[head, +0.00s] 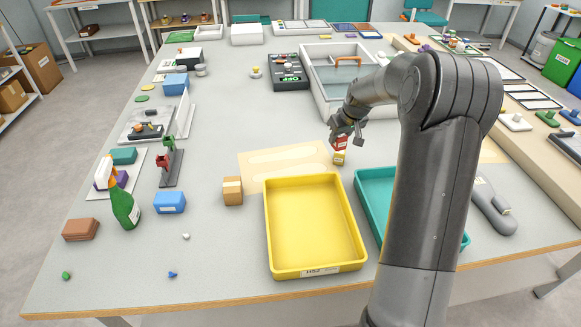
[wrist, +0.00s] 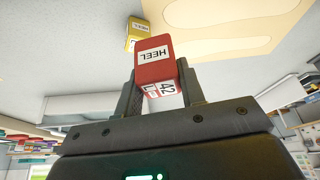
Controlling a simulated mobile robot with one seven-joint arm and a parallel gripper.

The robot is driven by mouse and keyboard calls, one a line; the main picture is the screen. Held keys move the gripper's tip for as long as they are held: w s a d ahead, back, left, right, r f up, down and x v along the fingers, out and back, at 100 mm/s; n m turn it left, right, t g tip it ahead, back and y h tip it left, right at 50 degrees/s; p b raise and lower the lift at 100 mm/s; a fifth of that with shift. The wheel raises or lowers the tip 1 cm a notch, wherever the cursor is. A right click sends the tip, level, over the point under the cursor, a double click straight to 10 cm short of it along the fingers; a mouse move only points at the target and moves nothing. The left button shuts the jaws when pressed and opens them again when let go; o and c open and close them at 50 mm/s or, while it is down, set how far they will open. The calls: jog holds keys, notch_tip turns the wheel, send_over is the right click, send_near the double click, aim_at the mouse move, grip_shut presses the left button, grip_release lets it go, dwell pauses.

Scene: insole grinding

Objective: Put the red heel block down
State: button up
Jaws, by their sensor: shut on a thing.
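The red heel block (wrist: 156,62) is between the two fingers of my gripper (wrist: 162,92) in the wrist view. It carries a white "HEEL" label and a second label reading "42". In the head view the red block (head: 340,142) shows small under my gripper (head: 346,128), just behind the yellow tray. A yellow block (wrist: 137,30) is close beyond the red block in the wrist view; in the head view this yellow block (head: 339,158) shows directly below the red one. I cannot tell whether the two touch.
A yellow tray (head: 272,225) stands in front, with a teal tray (head: 366,190) right of it, partly hidden by my arm. A beige sheet with insole outlines (head: 252,161) lies left of the gripper. A tan block (head: 233,191) stands on it or beside it.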

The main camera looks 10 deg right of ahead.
jog(key=shift+n+y, duration=0.3)
jog(key=shift+n, duration=0.5)
jog(key=w+a+f, duration=0.1)
jog(key=a+f, duration=0.1)
jog(key=a, duration=0.3)
jog(key=w+a+f, duration=0.2)
jog(key=a, duration=0.3)
jog(key=w+a+f, duration=0.2)
jog(key=a+f, duration=0.1)
jog(key=a, duration=0.2)
jog(key=shift+a, duration=0.1)
jog(key=shift+a+f, duration=0.1)
jog(key=shift+f, duration=1.85)
jog(key=shift+f, duration=0.1)
jog(key=o, duration=1)
